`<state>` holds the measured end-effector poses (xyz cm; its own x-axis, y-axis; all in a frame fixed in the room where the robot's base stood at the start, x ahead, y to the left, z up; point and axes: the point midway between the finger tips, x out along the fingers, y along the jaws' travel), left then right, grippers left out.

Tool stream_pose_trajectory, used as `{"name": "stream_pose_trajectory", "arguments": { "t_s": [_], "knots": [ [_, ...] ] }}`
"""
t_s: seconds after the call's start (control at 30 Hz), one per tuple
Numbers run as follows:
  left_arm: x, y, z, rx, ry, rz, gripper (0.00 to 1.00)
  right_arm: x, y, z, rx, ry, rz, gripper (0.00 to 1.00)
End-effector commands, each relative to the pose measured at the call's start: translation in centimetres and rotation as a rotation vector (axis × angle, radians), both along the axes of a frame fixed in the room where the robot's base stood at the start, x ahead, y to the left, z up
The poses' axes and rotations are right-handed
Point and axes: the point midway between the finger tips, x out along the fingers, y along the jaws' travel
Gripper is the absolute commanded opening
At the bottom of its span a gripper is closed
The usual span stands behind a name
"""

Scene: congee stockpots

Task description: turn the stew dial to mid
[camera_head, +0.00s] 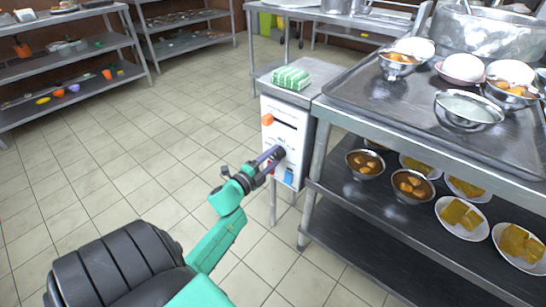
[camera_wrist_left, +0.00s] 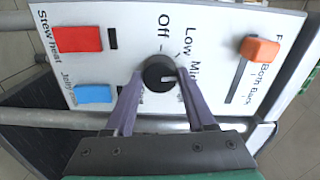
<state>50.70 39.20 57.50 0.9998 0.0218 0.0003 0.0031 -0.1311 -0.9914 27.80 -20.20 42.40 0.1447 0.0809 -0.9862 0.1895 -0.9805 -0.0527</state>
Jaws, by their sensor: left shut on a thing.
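The stew dial is a round black knob (camera_wrist_left: 159,71) on a white control panel (camera_wrist_left: 125,25) in the left wrist view. Labels "Off", "Low" and a partly hidden "Mid" stand around it. A pale mark on the knob points roughly to the right, towards the "Mid" side; its exact setting is hard to read. My left gripper (camera_wrist_left: 161,80) is shut on the knob, one purple finger on each side. My right gripper is not in view.
The panel also has an orange slider (camera_wrist_left: 260,50), a red switch (camera_wrist_left: 77,39) and a blue switch (camera_wrist_left: 93,94). A green-striped cloth (camera_head: 291,78) lies on top of the unit. A steel table (camera_head: 400,112) with bowls stands to the right. The tiled floor at left is open.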

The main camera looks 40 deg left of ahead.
Motion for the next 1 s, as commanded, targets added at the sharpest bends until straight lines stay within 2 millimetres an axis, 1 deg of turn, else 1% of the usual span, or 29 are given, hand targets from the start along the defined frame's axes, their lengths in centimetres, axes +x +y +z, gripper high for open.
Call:
{"name": "stream_pose_trajectory", "arguments": {
  "t_s": [0.1, 0.3, 0.53, 0.8, 0.83, 0.87, 0.9, 1.0],
  "knots": [
    [0.0, -0.1, -0.2, 0.057, 0.003, -0.002, 0.00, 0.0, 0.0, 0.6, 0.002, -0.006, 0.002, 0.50],
    [0.0, -0.1, -0.2, 0.114, 0.004, -0.001, 0.00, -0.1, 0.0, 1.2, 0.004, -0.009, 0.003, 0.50],
    [0.0, -0.1, -0.1, 0.133, 0.005, -0.002, 0.00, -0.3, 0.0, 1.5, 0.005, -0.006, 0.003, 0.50],
    [0.0, -0.1, -0.1, 0.132, 0.005, -0.002, 0.00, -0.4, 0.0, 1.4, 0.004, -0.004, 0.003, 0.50],
    [0.0, -0.1, -0.1, 0.132, 0.005, -0.002, 0.67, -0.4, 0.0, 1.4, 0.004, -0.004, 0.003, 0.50],
    [0.0, -0.1, -0.1, 0.131, 0.005, -0.002, 0.78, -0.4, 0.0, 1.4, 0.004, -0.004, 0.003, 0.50],
    [0.0, -0.1, -0.1, 0.131, 0.005, -0.001, 0.85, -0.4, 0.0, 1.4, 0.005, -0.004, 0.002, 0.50],
    [0.0, -0.1, -0.1, 0.131, 0.004, -0.001, 0.85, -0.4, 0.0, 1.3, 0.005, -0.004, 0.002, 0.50]
  ]
}}
